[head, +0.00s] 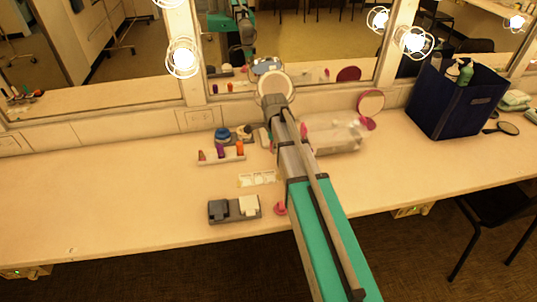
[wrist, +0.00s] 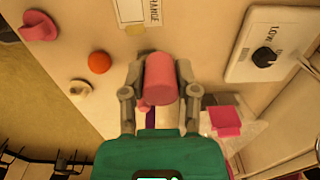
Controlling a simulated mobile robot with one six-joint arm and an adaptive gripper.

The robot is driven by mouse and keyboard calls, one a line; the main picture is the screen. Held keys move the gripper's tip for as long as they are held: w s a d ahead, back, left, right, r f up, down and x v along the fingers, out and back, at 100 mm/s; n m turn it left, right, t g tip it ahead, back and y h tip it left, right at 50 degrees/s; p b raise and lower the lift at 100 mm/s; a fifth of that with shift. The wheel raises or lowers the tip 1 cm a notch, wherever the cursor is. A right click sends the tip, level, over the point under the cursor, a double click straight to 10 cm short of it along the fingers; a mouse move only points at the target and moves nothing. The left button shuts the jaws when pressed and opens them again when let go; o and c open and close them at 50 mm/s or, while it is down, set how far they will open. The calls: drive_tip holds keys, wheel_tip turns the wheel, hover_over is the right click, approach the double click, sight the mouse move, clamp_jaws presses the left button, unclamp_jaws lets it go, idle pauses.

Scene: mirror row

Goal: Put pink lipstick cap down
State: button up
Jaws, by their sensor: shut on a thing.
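In the wrist view my gripper (wrist: 160,66) is shut on the pink lipstick cap (wrist: 159,78), a plain pink cylinder held between the two fingers. The cap appears above the pale counter; I cannot tell whether it touches anything. A small pink part and a purple strip show just behind it, partly hidden. In the head view my arm covers the gripper and the cap. A pink piece with a round base (wrist: 38,27) is at the wrist view's upper left, near an orange round piece (wrist: 99,62) and a cream piece (wrist: 80,88).
A rack (head: 222,159) of lipsticks, a white labelled strip (head: 258,179) and a grey compartment box (head: 222,213) stand left of my arm. A clear container (head: 337,140) lies to its right, then a dark blue bin (head: 450,105). The counter's left side is clear; mirrors line the back.

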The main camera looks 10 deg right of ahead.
drive_tip(key=b, duration=0.5)
hover_over(270, 155)
drive_tip(key=s, duration=0.2)
wheel_tip(270, 155, down, 6)
drive_tip(key=shift+w+a+r, duration=0.1)
drive_tip(key=shift+w+f+b, duration=0.5)
drive_tip(key=shift+b, duration=0.15)
drive_tip(key=shift+w+f+b, duration=0.3)
drive_tip(key=shift+f+b, duration=0.1)
drive_tip(key=shift+f, duration=0.05)
drive_tip(key=shift+w+f+b, duration=0.15)
drive_tip(key=shift+f+b, duration=0.2)
drive_tip(key=shift+b, duration=0.05)
drive_tip(key=shift+f+b, duration=1.2)
drive_tip(key=shift+f, duration=0.2)
drive_tip(key=o, duration=0.7)
drive_tip(key=shift+r, duration=0.1)
drive_tip(key=shift+o, duration=0.2)
drive_tip(key=shift+r, duration=0.2)
